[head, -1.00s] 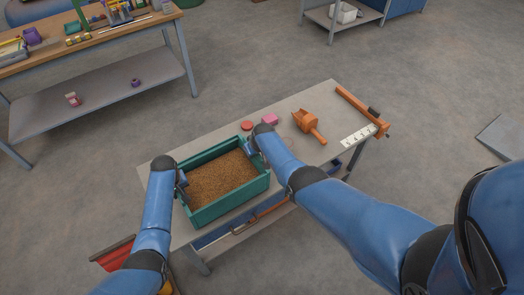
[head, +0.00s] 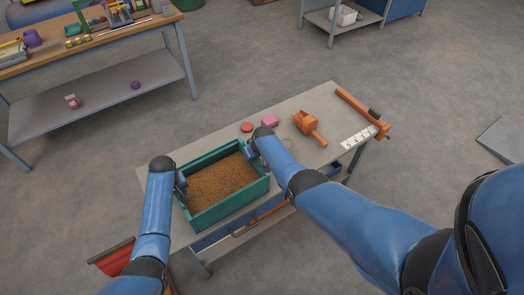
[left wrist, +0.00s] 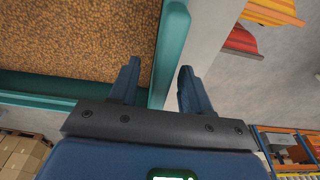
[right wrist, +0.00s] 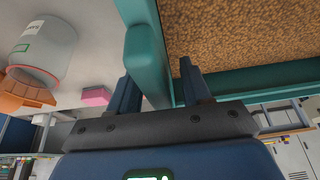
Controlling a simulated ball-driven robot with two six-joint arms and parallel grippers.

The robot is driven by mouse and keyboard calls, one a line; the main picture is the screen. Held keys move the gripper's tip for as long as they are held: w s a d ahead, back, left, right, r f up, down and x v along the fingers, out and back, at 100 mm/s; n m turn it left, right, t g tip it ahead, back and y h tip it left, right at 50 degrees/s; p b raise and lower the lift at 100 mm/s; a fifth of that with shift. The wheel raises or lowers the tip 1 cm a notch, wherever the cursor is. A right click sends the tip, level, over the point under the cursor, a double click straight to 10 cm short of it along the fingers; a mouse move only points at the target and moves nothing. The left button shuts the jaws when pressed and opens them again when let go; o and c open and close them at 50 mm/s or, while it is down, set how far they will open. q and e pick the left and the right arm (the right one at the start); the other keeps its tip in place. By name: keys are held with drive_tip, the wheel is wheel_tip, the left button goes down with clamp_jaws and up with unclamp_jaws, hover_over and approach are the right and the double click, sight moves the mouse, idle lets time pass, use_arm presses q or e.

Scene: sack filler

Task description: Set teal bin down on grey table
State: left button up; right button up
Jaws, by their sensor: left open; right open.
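The teal bin (head: 232,203), filled with brown grain (head: 218,182), rests level on the left part of the grey table (head: 292,108). My left gripper (head: 182,188) is at the bin's left end wall. In the left wrist view its open fingers (left wrist: 160,88) stand on either side of the teal wall (left wrist: 170,50). My right gripper (head: 250,152) is at the bin's right end wall. In the right wrist view its open fingers (right wrist: 158,90) straddle the teal wall (right wrist: 146,60). The arms hide parts of both end walls in the head view.
A wooden bench (head: 110,38) stands at the far left.

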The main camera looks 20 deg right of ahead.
use_arm(q)
drive_tip(key=r, duration=0.3)
drive_tip(key=s+r, duration=0.1)
drive_tip(key=r, duration=0.6)
drive_tip(key=shift+s+d, duration=0.25)
use_arm(e)
drive_tip(key=shift+r, duration=0.1)
drive_tip(key=shift+v, duration=6)
use_arm(q)
drive_tip(key=shift+w+r, duration=0.1)
